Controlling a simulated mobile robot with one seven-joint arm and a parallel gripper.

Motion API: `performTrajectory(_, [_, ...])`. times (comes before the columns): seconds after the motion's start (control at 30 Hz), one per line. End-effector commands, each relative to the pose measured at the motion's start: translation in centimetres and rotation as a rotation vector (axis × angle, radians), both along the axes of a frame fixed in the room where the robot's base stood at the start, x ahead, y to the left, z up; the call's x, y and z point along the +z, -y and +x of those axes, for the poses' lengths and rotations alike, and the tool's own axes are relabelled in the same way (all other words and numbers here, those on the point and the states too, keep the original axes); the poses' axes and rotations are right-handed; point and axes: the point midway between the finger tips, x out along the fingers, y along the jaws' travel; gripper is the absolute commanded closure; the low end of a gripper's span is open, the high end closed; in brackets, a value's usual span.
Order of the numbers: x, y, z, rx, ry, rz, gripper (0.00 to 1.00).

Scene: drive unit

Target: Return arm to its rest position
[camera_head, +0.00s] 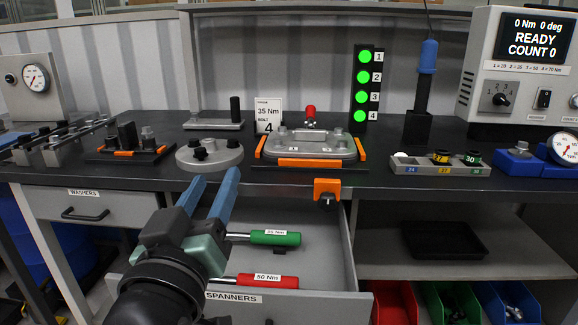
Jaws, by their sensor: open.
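My gripper (210,190) has two blue fingers that stand apart and hold nothing. It is in front of the bench edge, above the open spanners drawer (325,270). In the drawer lie a spanner with a green handle (275,238) and a spanner with a red handle labelled 50 Nm (268,281). My gripper covers the left ends of both spanners. A grey drive unit (311,147) with orange clamps sits on the bench to the right of my fingertips. A stack of four lights (364,88) behind it is all green.
A round grey fixture (209,155) stands on the bench just beyond my fingertips. The drawer sticks out below the bench (430,182). A socket rail (438,167) and a controller reading READY (530,70) are at the right. Red, green and blue bins (395,300) are low right.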

Motion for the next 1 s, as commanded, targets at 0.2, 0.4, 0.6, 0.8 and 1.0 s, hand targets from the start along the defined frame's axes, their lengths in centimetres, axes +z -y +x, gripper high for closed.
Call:
performTrajectory(0.2, [14.2, 7.7, -5.8, 0.09, 0.429, 0.198, 0.53])
performTrajectory(0.4, [24.6, 11.0, -12.1, 0.163, 0.688, 0.262, 0.53])
performTrajectory(0.6, [30.8, 10.9, -11.9, 0.162, 0.681, 0.261, 0.53])
performTrajectory(0.8, [36.9, 10.9, -11.9, 0.162, 0.678, 0.261, 0.53])
performTrajectory(1.0, [43.0, 10.8, -11.8, 0.163, 0.677, 0.261, 0.53])
